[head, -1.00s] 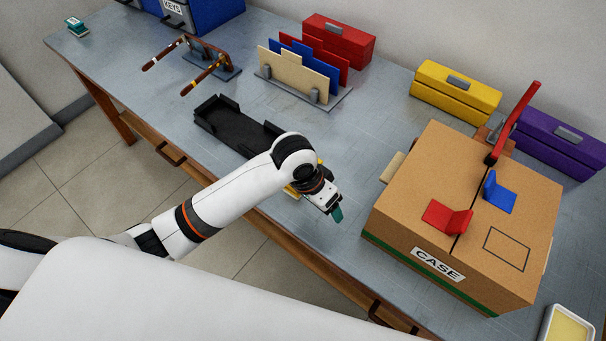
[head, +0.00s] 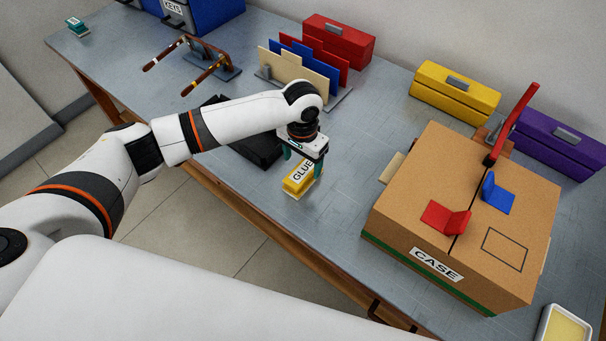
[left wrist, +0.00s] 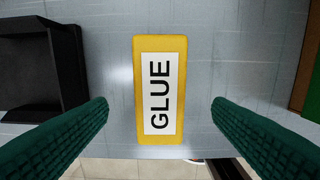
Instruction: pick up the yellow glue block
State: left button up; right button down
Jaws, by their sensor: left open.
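The yellow glue block (head: 300,178) lies on the table near its front edge, with a white GLUE label on top. In the left wrist view the glue block (left wrist: 137,88) lies lengthwise between the two green fingers, with a gap on each side. My left gripper (head: 305,160) is open and points down above the block; it also shows in the left wrist view (left wrist: 160,112). Nothing is held between its fingers. In the head view the gripper hides part of the block's far end. My right gripper is not in view.
A black tray (head: 258,150) lies left of the block, partly behind my arm. A cardboard case (head: 405,195) stands to the right, with bare table between. File dividers (head: 290,75) and a pair of eyeglass frames (head: 208,72) stand farther back.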

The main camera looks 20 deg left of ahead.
aim_at(303, 170)
pick_arm(q)
jog(key=shift+w+f+p, duration=0.15)
jog(key=shift+f+p, duration=0.2)
jog(key=shift+f, duration=2.35)
jog(key=c, duration=1.1)
